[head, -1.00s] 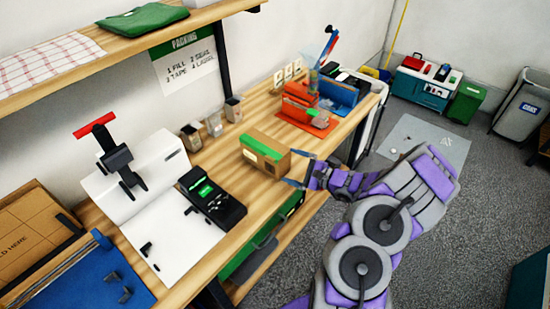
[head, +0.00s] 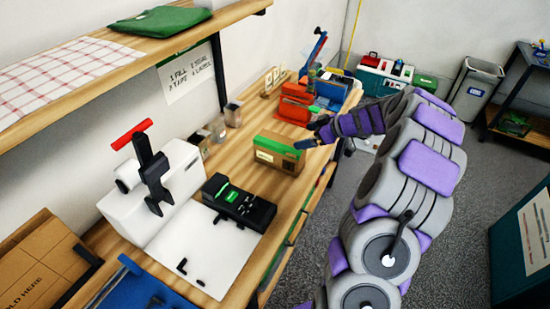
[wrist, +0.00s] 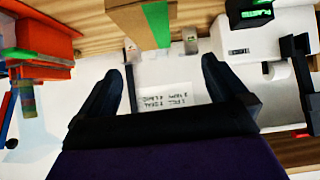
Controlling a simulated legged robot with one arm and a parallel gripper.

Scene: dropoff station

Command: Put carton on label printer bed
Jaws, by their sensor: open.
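The brown carton (head: 277,157), with a green stripe along its top and a pale label on its side, stands upright on the wooden bench. It also shows at the top edge of the wrist view (wrist: 125,22). The white machine (head: 180,178) with a red-handled lever has a flat white bed (head: 190,258). A black device (head: 235,203) with a green screen sits at the bed's far end. My gripper (head: 312,133) is at the carton's upper right. In the wrist view my gripper (wrist: 160,78) is open and empty, with the carton beyond the fingertips.
Small containers (head: 215,128) stand behind the carton. Orange bins (head: 296,103) and a blue bin (head: 328,93) are farther along the bench. A shelf (head: 110,60) overhangs the back. A blue board (head: 125,290) lies at front left. Small black pieces lie on the white bed.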

